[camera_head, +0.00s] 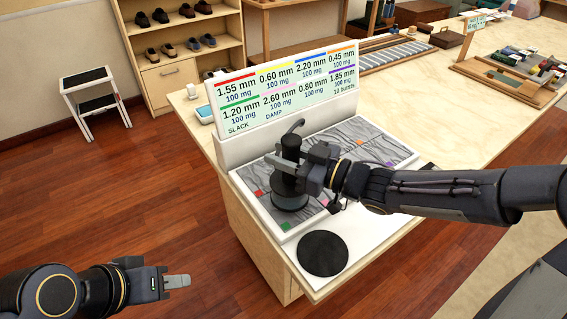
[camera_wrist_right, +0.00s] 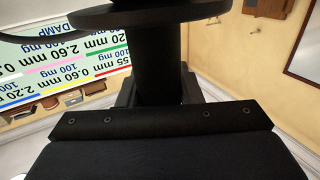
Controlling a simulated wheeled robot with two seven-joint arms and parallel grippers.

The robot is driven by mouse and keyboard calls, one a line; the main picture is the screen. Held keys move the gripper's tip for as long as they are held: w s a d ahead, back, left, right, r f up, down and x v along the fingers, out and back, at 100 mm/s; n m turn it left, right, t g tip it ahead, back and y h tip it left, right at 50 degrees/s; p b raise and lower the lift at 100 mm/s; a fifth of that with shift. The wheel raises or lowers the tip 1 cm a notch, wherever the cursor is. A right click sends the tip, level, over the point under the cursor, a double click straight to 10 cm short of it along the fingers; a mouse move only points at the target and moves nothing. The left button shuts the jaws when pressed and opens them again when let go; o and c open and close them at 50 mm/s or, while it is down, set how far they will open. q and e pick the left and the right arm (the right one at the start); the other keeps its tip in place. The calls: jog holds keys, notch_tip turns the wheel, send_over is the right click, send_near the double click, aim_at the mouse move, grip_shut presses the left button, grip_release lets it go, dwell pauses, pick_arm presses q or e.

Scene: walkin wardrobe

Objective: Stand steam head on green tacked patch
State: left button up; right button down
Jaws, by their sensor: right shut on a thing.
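The steam head (camera_head: 289,190) is a black upright cylinder with a wide round base and a bent top. My right gripper (camera_head: 304,178) is shut around its body. In the right wrist view the steam head (camera_wrist_right: 157,65) fills the space between the fingers, its disc at the top edge. The green patch (camera_head: 286,226) shows on the near left corner of the grey creased cloth (camera_head: 338,150), just in front of the steam head's base. I cannot tell whether the base touches the cloth. My left gripper (camera_head: 178,281) is far left over the floor, apparently empty; its finger gap is not visible.
Red (camera_head: 258,193), orange (camera_head: 360,141) and purple (camera_head: 389,163) patches lie on the cloth. A label board (camera_head: 275,90) stands behind it. A black round pad (camera_head: 322,253) lies in front on the table. A step stool (camera_head: 96,98) stands on the floor.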

jog(key=shift+f, duration=0.85)
jog(key=shift+f, duration=0.15)
jog(key=c, duration=1.5)
grip_release()
jog(key=shift+f, duration=0.15)
jog(key=o, duration=0.5)
